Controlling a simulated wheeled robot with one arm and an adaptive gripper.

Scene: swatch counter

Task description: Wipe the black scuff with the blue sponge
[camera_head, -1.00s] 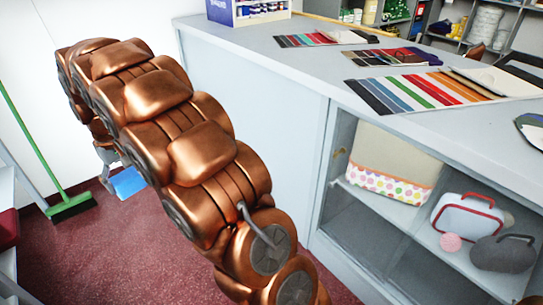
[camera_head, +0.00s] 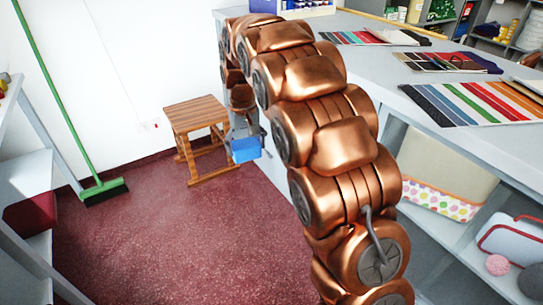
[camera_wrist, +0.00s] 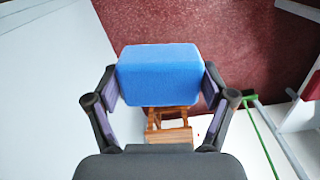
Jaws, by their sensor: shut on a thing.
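The blue sponge (camera_wrist: 160,75) is held between the two fingers of my gripper (camera_wrist: 160,80) in the wrist view. In the head view the sponge (camera_head: 246,149) hangs at the end of my gripper (camera_head: 243,128), in the air beside the counter's side panel. My gripper is shut on it. My copper arm hides part of the counter (camera_head: 350,22). I see no black scuff in either view; part of the counter top is behind my arm.
A wooden stool (camera_head: 195,115) stands by the white wall. A green broom (camera_head: 103,188) leans at the left, near a shelf unit (camera_head: 25,175). Fabric swatch cards (camera_head: 465,100) lie on the counter. The red floor between is clear.

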